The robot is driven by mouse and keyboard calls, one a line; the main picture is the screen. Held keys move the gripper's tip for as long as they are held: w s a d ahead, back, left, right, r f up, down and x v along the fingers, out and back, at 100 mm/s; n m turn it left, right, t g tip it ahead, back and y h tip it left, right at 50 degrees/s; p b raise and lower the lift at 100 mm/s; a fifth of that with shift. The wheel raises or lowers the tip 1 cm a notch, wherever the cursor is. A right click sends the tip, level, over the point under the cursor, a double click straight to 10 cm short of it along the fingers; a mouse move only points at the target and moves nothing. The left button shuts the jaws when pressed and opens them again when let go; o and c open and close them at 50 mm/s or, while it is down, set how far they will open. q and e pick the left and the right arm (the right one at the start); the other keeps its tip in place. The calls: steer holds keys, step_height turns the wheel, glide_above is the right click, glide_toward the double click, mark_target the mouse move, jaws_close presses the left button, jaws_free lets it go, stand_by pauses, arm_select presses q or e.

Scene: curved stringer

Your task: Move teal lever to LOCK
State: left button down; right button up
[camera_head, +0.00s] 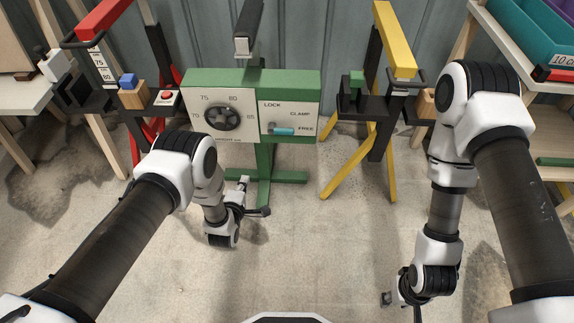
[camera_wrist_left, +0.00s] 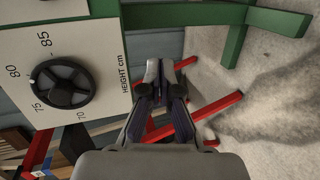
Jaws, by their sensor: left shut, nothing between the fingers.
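The teal lever (camera_head: 286,131) is on the white panel (camera_head: 290,113) at the right of the green stand's front. In the left wrist view my left gripper (camera_wrist_left: 160,68) is shut and empty; the lever is out of that view. My right gripper (camera_head: 388,298) is low at the right, partly hidden by its wrist.
A black height dial (camera_head: 222,117) is left of the lever; it also shows in the left wrist view (camera_wrist_left: 64,84). A red stand (camera_head: 160,60) is at the left and a yellow stand (camera_head: 395,50) at the right. Bare floor lies in front.

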arm_select(q)
steer(key=w+d+f+n+t+h+b, duration=0.2)
steer(key=w+d+f+n+t+b, duration=0.35)
steer(key=d+n+b, duration=0.35)
steer(key=s+d+n+t+y+b, duration=0.1)
steer(key=n+t+b, duration=0.1)
steer(key=n, duration=0.1)
steer(key=s+d+r+n+t+y+b, duration=0.1)
steer(key=n+t+b, duration=0.1)
steer(key=n+b, duration=0.1)
steer(key=s+d+n+t+y+b, duration=0.1)
steer(key=d+n+t+b, duration=0.1)
steer(key=n+t+b, duration=0.1)
steer(key=shift+r+n, duration=0.35)
steer(key=shift+n, duration=0.35)
arm_select(e)
step_height(320, 180, down, 20)
arm_select(q)
steer(key=shift+w, duration=0.15)
steer(key=b, duration=0.2)
glide_toward(281, 129)
steer(key=w+d+r, duration=0.1)
steer(key=w+d, duration=0.1)
steer(key=w, duration=0.3)
steer(key=shift+w+r, duration=0.25)
steer(key=shift+r, duration=0.15)
arm_select(e)
step_height(281, 129, down, 2)
steer(key=shift+f, duration=0.15)
steer(key=shift+f, duration=0.15)
